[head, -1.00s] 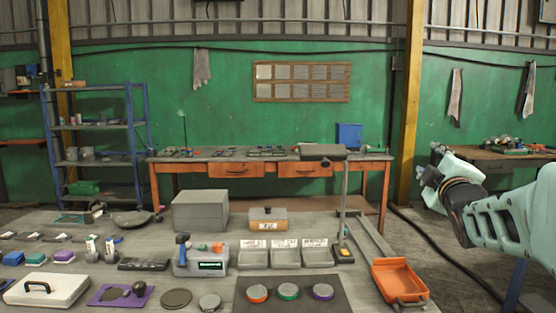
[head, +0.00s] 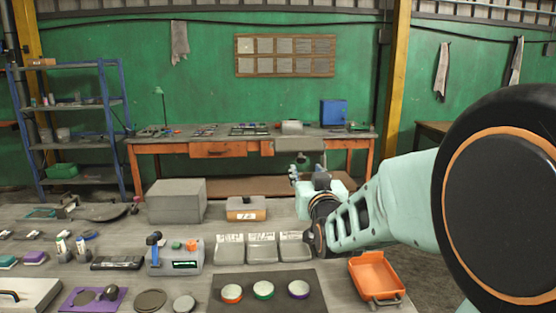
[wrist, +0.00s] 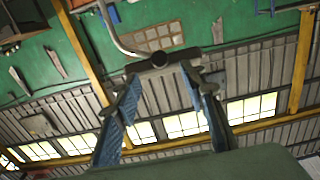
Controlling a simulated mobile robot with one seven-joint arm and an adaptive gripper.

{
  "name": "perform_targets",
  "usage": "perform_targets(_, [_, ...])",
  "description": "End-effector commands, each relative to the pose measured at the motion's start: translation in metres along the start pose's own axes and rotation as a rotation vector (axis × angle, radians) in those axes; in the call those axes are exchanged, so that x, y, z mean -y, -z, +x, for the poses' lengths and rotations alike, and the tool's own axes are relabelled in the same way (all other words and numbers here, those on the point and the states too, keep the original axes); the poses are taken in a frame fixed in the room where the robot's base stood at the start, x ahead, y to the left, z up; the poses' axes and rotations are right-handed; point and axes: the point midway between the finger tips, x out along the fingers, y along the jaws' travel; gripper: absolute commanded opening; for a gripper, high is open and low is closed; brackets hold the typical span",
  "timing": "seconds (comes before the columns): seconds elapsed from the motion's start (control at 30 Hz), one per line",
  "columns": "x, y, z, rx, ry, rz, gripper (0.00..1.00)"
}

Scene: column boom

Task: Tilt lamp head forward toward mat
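The lamp head (head: 300,144), a dark grey slab, shows in the head view above my gripper. My arm hides most of the lamp's post and base. A dark grey-green slab (wrist: 200,166) at the bottom of the wrist view appears to be the lamp head, close to the fingertips. My gripper (head: 296,172) is just below the lamp head in the head view. In the wrist view my gripper (wrist: 165,150) has its two blue-padded fingers spread apart with nothing between them. I cannot tell whether they touch the lamp. The dark mat (head: 265,307) lies at the front of the table.
Three coloured-rim discs (head: 264,290) stand on the mat. Grey bins (head: 262,250) stand behind it, left of my arm. An orange tray (head: 376,278) is at right. A wooden-fronted box (head: 246,209) and a grey block (head: 176,202) stand farther back.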

Motion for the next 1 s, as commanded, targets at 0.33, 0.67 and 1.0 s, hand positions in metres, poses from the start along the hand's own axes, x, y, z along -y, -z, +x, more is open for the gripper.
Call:
perform_targets(0.33, [0.0, 0.001, 0.056, 0.001, 0.0, -0.002, 0.38])
perform_targets(0.67, [0.0, 0.0, 0.082, 0.001, 0.0, -0.003, 0.38])
perform_targets(1.0, [0.0, 0.0, 0.083, 0.0, 0.0, -0.003, 0.33])
